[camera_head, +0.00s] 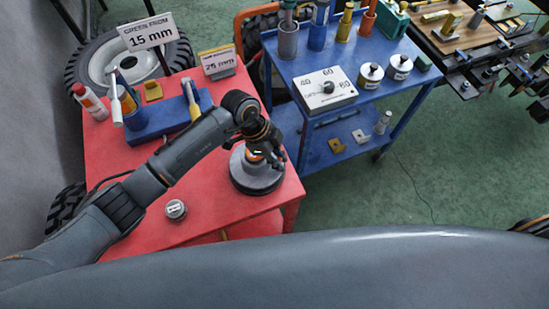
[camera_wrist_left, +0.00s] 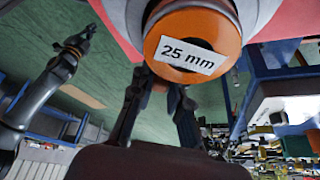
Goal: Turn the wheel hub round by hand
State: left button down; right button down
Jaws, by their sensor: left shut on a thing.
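The wheel hub (camera_head: 256,179) is a round grey piece with a wide dark base, standing on the red table (camera_head: 228,207) near its right edge. In the left wrist view its orange end (camera_wrist_left: 192,45) carries a "25 mm" label. My left gripper (camera_head: 262,154) is over the top of the hub and shut on it; it hides part of the upper hub. In the left wrist view the fingers of this gripper (camera_wrist_left: 162,82) reach to the orange end. My right arm shows at the left of that view, with its gripper (camera_wrist_left: 80,40) too small to read.
A blue block holder (camera_head: 168,122), a white-and-red bottle (camera_head: 91,103) and a small round tin (camera_head: 176,209) are on the red table. Signs reading 15 mm (camera_head: 148,33) and 25 mm (camera_head: 218,62) stand behind. A blue cart (camera_head: 290,72) with a dial box (camera_head: 326,90) is at the right.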

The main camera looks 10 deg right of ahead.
pick_arm(q)
jog(key=shift+w, duration=0.1)
dwell(0.3)
jog(key=c, duration=1.3)
grip_release()
jog(key=v, duration=1.2)
